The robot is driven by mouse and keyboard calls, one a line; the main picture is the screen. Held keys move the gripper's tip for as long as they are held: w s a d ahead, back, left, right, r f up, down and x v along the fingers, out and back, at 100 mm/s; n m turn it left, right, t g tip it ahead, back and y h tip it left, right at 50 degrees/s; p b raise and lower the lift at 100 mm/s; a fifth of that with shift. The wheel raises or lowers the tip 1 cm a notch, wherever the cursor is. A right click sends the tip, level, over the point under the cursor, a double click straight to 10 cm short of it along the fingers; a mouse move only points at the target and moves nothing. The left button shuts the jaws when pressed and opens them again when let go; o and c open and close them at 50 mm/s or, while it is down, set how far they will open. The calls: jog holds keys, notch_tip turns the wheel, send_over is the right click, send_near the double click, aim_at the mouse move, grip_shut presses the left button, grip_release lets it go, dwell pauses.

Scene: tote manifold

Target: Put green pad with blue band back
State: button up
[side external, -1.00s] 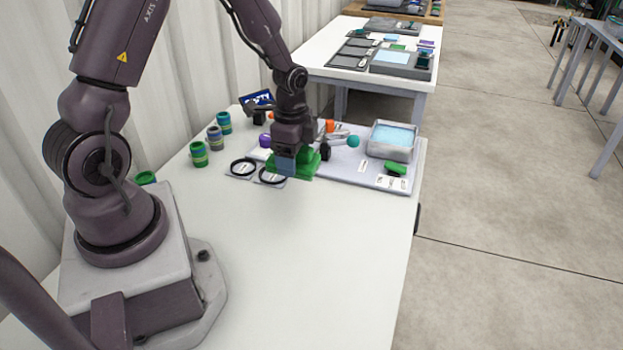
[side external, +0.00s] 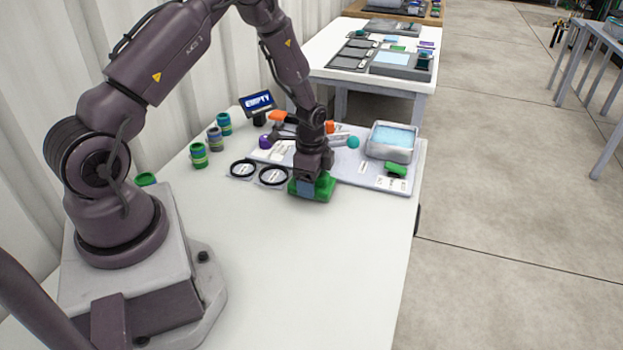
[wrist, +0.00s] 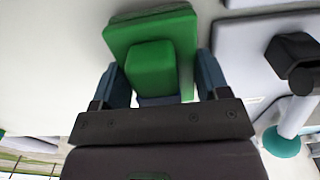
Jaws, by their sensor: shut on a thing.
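My gripper (side external: 312,178) is shut on a green pad (side external: 322,188) over the white table, just in front of the grey mat. In the wrist view the green pad (wrist: 118,36) has a raised green block, and my gripper (wrist: 162,78) has a blue finger on each side of that block. A dark blue strip (wrist: 160,100) shows at the pad's near edge, partly hidden; I cannot tell if it is a band. Whether the pad touches the table is unclear. Another green pad (side external: 397,169) lies on the grey mat (side external: 350,172), with no band visible.
Two black rings (side external: 243,168) (side external: 273,175) lie left of my gripper. A grey tub (side external: 391,153) with light blue contents stands at the mat's back right. Several banded jars (side external: 198,155) and a sign reading EMPTY (side external: 258,101) stand left. The front table is clear.

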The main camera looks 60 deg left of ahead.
jog(key=shift+f, duration=0.1)
jog(key=o, duration=0.9)
jog(key=shift+a+r, duration=0.1)
jog(key=shift+r, duration=0.2)
notch_tip(320, 180, up, 11)
jog(key=shift+r, duration=0.15)
jog(key=s+d+r+n+t, duration=0.15)
jog(key=d+r, duration=0.25)
jog(key=r, duration=0.6)
jog(key=s+d+r+n+t, duration=0.1)
jog(key=s+d+r+n, duration=0.1)
jog(key=s+d+r, duration=0.1)
jog(key=s+d+r+n+t, duration=0.1)
jog(key=s+d+r+n, duration=0.2)
jog(key=s, duration=0.4)
jog(key=s+d+r+n+t, duration=0.2)
jog(key=s+d+r, duration=0.3)
jog(key=s+r, duration=0.1)
jog(key=shift+d+r+n, duration=0.1)
jog(key=shift+d+n, duration=0.1)
jog(key=shift+n, duration=0.05)
